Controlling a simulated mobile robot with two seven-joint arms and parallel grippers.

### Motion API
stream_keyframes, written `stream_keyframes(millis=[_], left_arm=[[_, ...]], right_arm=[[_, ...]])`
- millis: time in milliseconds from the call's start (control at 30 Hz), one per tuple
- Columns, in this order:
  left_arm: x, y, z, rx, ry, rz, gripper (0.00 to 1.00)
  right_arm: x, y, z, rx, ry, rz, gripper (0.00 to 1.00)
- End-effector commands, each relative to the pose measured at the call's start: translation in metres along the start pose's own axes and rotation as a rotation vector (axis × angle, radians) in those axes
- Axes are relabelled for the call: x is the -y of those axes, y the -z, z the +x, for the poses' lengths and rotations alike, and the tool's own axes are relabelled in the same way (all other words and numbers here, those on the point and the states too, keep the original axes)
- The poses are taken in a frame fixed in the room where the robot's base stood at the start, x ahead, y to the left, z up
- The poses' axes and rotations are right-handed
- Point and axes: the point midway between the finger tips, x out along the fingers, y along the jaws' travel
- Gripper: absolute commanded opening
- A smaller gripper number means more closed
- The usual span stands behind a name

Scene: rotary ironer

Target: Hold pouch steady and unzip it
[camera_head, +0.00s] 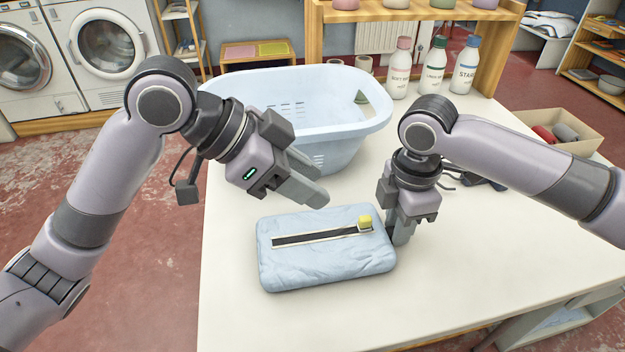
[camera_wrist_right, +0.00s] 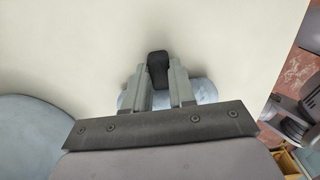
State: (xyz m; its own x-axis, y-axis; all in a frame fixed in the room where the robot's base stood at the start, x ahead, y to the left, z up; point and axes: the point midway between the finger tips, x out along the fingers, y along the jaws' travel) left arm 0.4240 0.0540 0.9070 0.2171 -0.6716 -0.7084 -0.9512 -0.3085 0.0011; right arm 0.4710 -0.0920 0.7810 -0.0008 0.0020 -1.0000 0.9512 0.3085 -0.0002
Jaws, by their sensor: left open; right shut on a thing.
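The light blue pouch (camera_head: 325,268) lies flat on the white table. A dark zip strip (camera_head: 315,237) runs along its top, with a yellow zip pull (camera_head: 365,222) at the strip's right end. My right gripper (camera_head: 402,236) points down at the pouch's right edge. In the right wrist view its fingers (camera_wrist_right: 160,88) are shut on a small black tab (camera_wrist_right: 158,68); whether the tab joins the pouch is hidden. My left gripper (camera_head: 312,188) is open and empty, above and behind the pouch, apart from the yellow pull.
A pale blue laundry basket (camera_head: 335,140) stands behind the pouch. Several bottles (camera_head: 433,68) stand at the back of the table (camera_head: 440,300). A cardboard box (camera_head: 585,146) with rolled items is at right. The table in front of the pouch is clear.

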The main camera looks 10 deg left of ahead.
Motion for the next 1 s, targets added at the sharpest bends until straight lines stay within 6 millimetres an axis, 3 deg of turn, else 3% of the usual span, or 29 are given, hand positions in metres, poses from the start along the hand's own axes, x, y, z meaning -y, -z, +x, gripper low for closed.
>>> stream_keyframes(millis=[167, 200, 267, 667, 1000], left_arm=[[0.000, 0.000, 0.000, 0.000, 0.000, 0.000, 0.40], [0.000, 0.000, 0.000, 0.000, 0.000, 0.000, 0.40], [0.000, 0.000, 0.000, 0.000, 0.000, 0.000, 0.40], [0.000, 0.000, 0.001, 0.000, -0.001, 0.000, 0.40], [0.000, 0.000, 0.001, 0.000, -0.001, 0.000, 0.40]], right_arm=[[0.000, 0.000, 0.000, 0.000, 0.000, 0.000, 0.00], [0.000, 0.000, 0.000, 0.000, 0.000, 0.000, 0.34], [0.000, 0.000, 0.000, 0.000, 0.000, 0.000, 0.54], [-0.001, 0.000, -0.007, -0.001, -0.002, 0.000, 0.54], [-0.001, 0.001, -0.074, 0.000, -0.005, -0.001, 0.54]])
